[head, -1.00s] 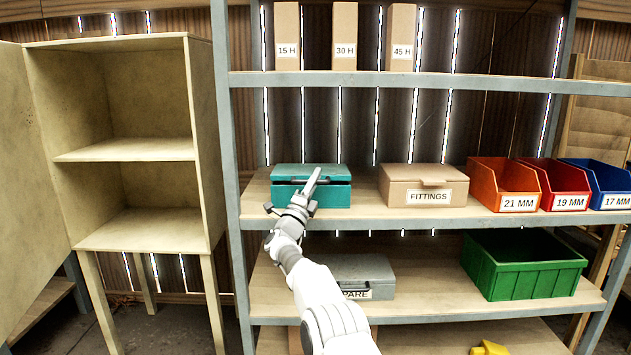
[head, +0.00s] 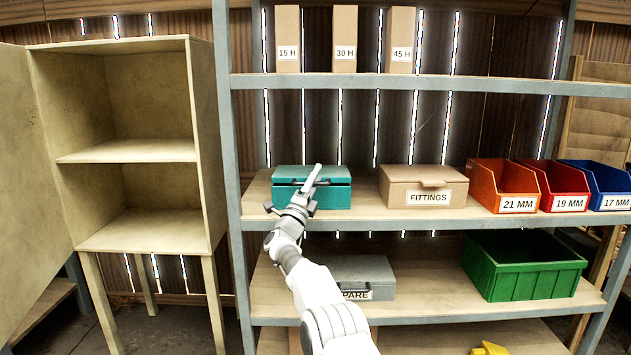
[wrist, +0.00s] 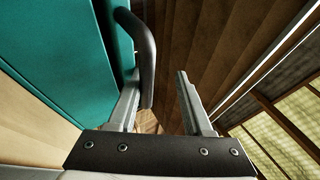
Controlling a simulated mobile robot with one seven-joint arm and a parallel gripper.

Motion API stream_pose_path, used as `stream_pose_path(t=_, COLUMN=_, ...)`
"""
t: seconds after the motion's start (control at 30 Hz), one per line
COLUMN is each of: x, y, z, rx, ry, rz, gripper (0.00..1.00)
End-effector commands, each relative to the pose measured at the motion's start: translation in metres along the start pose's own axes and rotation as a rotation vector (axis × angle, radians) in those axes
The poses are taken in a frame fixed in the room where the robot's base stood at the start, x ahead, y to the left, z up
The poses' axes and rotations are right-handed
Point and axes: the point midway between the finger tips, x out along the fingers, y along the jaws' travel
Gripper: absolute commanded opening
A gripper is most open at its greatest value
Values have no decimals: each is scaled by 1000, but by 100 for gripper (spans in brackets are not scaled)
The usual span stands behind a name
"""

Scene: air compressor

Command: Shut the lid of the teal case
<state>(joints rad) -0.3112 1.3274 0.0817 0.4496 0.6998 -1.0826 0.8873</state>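The teal case (head: 335,197) sits on the middle shelf at its left end. In the head view its lid (head: 290,173) lies down over the body, with a dark line between them; I cannot tell if it is fully shut. My gripper (head: 312,180) is in front of the case and hides part of its front and lid. In the wrist view the teal case (wrist: 60,45) fills the upper left, with its dark handle (wrist: 142,45) beside the left finger. My gripper (wrist: 160,88) is open there, its fingers apart. I cannot tell whether the finger touches the handle.
A tan FITTINGS case (head: 405,185) stands right of the teal case, with orange (head: 500,185), red (head: 555,185) and blue (head: 600,185) bins beyond. A grey case (head: 375,270) and a green bin (head: 525,270) are on the shelf below. An upper shelf (head: 430,83) runs overhead.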

Motion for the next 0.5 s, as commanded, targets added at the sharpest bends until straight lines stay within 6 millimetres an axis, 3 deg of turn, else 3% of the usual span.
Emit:
stream_pose_path(t=0.03, x=-7, y=12, z=1, rx=-4, ry=-2, rz=23, gripper=47)
stream_pose_path(t=0.5, x=-6, y=13, z=0, rx=-5, ry=-4, rz=27, gripper=47)
